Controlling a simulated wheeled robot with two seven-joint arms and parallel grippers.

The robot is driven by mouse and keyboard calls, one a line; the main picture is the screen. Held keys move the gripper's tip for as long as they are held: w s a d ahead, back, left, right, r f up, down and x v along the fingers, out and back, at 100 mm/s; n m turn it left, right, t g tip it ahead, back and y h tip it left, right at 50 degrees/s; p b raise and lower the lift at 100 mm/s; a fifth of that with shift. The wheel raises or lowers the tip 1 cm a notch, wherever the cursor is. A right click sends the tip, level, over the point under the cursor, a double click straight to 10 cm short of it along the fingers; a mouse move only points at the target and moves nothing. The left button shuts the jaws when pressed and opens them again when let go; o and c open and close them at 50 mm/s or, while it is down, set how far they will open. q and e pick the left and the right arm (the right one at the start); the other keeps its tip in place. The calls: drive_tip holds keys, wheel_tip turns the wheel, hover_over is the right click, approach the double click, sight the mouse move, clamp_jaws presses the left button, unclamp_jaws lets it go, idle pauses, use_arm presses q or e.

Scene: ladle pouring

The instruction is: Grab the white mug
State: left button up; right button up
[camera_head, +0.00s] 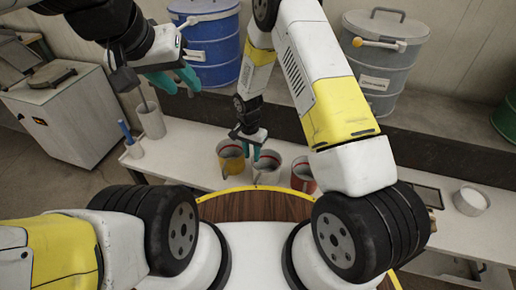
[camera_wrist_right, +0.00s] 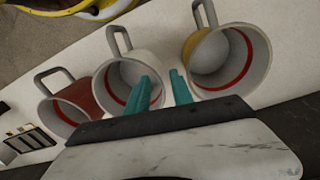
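The white mug (camera_head: 267,168) stands on the white bench between the yellow mug (camera_head: 231,160) and the red mug (camera_head: 303,175). In the right wrist view the white mug (camera_wrist_right: 124,60) has its handle pointing up in the picture. My right gripper (camera_head: 256,150) is open above the white mug. In the right wrist view, one teal finger of the right gripper (camera_wrist_right: 160,84) overlaps the white mug's mouth and the other shows between the white and yellow mugs. Contact with the mug cannot be told. My left gripper (camera_head: 177,84) is open and empty, high at the left.
A grey cylinder (camera_head: 152,122) with a rod in it stands at the bench's left end, near a blue-handled item (camera_head: 126,134). A round wooden tabletop (camera_head: 255,207) is in front. A white bowl (camera_head: 470,201) sits at right. Blue (camera_head: 208,45) and grey (camera_head: 378,65) drums stand behind.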

sight(254, 167)
drive_tip(key=f, duration=0.7)
drive_tip(key=shift+d+f, duration=0.2)
drive_tip(key=shift+d, duration=0.2)
clamp_jaws()
drive_tip(key=shift+s, duration=0.1)
idle(0.9)
